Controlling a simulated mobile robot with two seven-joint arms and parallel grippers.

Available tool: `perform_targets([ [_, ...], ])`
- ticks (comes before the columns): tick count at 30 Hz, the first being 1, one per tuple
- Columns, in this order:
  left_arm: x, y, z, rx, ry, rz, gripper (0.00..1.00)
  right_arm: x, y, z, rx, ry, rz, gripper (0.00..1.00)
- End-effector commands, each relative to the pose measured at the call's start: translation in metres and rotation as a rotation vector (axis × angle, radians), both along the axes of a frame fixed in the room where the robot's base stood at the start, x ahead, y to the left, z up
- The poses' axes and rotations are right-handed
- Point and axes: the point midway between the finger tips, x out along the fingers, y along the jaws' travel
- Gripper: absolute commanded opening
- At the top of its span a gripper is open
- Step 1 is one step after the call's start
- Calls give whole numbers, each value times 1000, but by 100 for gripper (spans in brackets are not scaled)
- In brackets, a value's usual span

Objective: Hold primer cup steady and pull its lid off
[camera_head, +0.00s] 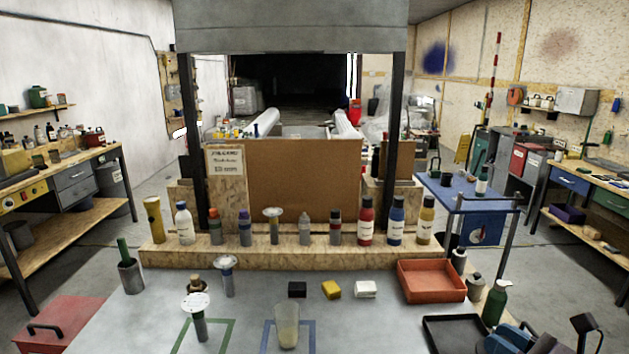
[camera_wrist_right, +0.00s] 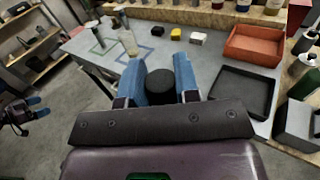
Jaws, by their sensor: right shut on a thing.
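My right gripper (camera_head: 514,340) is at the lower right of the head view, by the black tray. In the right wrist view its blue fingers (camera_wrist_right: 160,72) are shut on a dark round thing (camera_wrist_right: 160,86). I see mostly its black top and cannot tell whether it is the primer cup, its lid or both. A pale translucent cup (camera_head: 287,328) stands upright in the blue square on the table. My left gripper (camera_wrist_right: 36,108) shows small at the left of the wrist view, apart from the held thing; its jaws are unclear. It is outside the head view.
A black tray (camera_head: 432,333) and an orange tray (camera_head: 402,288) lie on the table's right side. A green bottle (camera_head: 495,302) stands beside them. A white-topped brush-like thing (camera_head: 198,304) stands in the green square. Several bottles line the wooden ledge (camera_head: 155,257) behind.

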Motion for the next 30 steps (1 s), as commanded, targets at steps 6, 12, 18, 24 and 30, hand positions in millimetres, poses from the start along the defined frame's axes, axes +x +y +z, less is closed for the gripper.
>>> perform_targets([
  [6, 0, 0, 0, 0, 0, 0, 98, 0, -15, 5, -1, -1, 13, 1],
  [12, 0, 0, 0, 0, 1, 0, 98, 0, -26, 10, 1, 1, 22, 1],
  [18, 0, 0, 0, 0, 1, 0, 98, -1, -26, 14, 0, -1, 50, 1],
  [24, 0, 0, -1, 0, 1, 0, 98, -2, -17, 16, 3, -3, 75, 1],
  [30, 0, 0, -1, 0, 1, 0, 98, -4, -9, 18, 3, -2, 90, 1],
])
